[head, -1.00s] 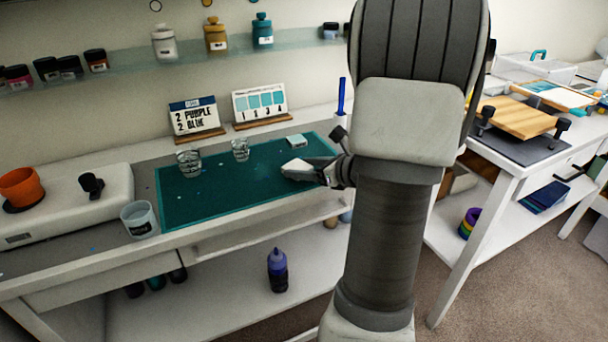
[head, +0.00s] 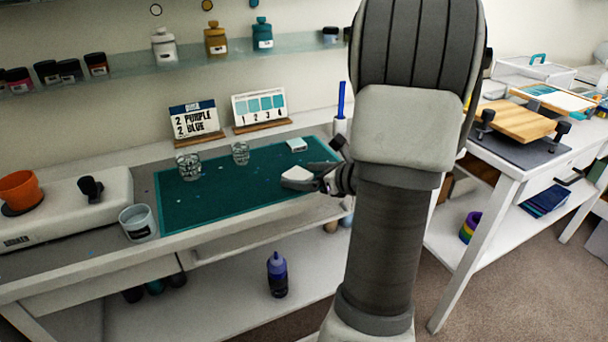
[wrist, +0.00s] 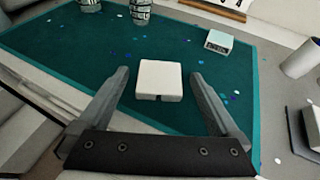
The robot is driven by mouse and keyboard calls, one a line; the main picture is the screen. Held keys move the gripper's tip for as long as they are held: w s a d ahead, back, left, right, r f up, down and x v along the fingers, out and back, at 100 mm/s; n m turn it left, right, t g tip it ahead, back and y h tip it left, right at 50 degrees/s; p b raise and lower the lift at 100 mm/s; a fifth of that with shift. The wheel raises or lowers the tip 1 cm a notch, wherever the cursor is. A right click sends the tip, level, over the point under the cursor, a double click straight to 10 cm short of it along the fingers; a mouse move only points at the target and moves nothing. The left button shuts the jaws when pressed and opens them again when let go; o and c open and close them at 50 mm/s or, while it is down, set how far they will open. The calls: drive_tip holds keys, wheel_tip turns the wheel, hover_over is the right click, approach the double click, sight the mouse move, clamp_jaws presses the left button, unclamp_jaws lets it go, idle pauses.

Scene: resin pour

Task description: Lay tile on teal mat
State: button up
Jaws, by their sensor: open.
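The white square tile (wrist: 159,78) appears to lie flat on the teal mat (wrist: 60,45), between and just ahead of my fingertips in the wrist view. In the head view the tile (head: 297,175) shows near the right front part of the mat (head: 215,205). My gripper (head: 312,176) is open around the tile's near side, and in the wrist view both fingers (wrist: 160,92) stand apart from it with gaps on each side. The exact contact under the tile is hard to see.
A small pale teal-topped block (wrist: 219,41) sits at the mat's back right. Two clear cups (head: 189,166) (head: 240,153) stand on the mat's back left. A blue-handled tool in a white holder (head: 340,110) stands behind right.

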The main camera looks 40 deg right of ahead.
drive_tip(key=p+v, duration=0.2)
drive_tip(key=v, duration=1)
